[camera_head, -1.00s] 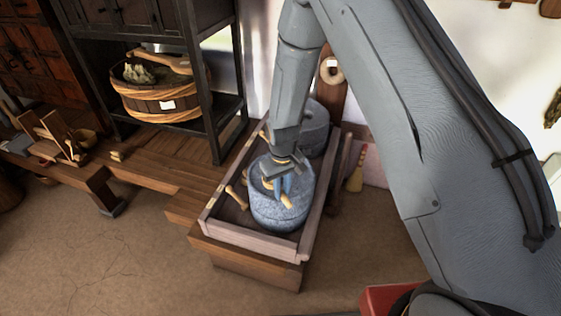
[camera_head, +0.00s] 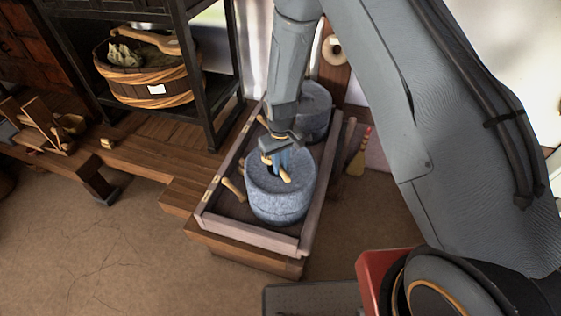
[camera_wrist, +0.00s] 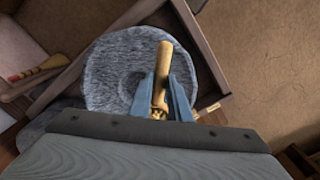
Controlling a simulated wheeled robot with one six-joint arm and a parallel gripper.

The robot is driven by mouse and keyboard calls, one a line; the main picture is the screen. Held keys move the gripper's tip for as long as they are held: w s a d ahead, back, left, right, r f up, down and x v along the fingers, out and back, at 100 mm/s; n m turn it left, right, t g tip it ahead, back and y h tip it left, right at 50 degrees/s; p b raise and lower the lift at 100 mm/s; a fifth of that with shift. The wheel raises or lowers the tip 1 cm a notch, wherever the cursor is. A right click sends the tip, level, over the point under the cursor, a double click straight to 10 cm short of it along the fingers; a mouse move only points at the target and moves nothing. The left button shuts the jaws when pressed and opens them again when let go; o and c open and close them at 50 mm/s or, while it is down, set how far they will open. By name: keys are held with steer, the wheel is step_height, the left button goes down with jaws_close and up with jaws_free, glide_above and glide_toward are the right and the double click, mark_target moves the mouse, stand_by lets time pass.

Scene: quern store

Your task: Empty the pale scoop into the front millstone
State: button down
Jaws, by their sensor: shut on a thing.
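The front millstone (camera_head: 280,205) is a thick grey-blue stone drum in a wooden tray (camera_head: 243,238). Its round top also shows in the wrist view (camera_wrist: 108,72). My gripper (camera_head: 281,165) points down above the millstone's top, its blue fingers shut on the pale scoop (camera_head: 286,175). In the wrist view the scoop's light wooden handle (camera_wrist: 164,62) stands out from between the fingers (camera_wrist: 163,100), over the stone's right part. A pale piece also shows left of the fingers in the head view. The scoop's bowl is mostly hidden, and I cannot tell what it holds.
A second grey millstone (camera_head: 316,108) stands behind in the same tray. A pale wooden piece (camera_head: 233,190) lies left of the front stone. A small broom (camera_head: 358,156) is at the right. A wooden tub (camera_head: 150,82) sits on the dark shelf. The floor at front left is clear.

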steer(key=shift+f, duration=2.65)
steer(key=b, duration=0.1)
steer(key=y+b, duration=0.1)
steer(key=b, duration=0.1)
steer(key=shift+w+d+r+g+y, duration=0.1)
steer(key=shift+w+d+g+y, duration=0.05)
steer(key=shift+d+g+y, duration=0.2)
steer(key=shift+a, duration=0.15)
steer(key=shift+r, duration=0.15)
steer(key=shift+s+p, duration=0.25)
steer(key=shift+p, duration=0.25)
steer(key=shift+a+p, duration=0.1)
steer(key=shift+p, duration=0.25)
steer(key=shift+h, duration=0.45)
steer(key=shift+s+t+h+p, duration=0.1)
steer(key=shift+t+h+p, duration=0.35)
steer(key=shift+p, duration=0.35)
steer(key=shift+y+b, duration=0.45)
steer(key=shift+y, duration=0.1)
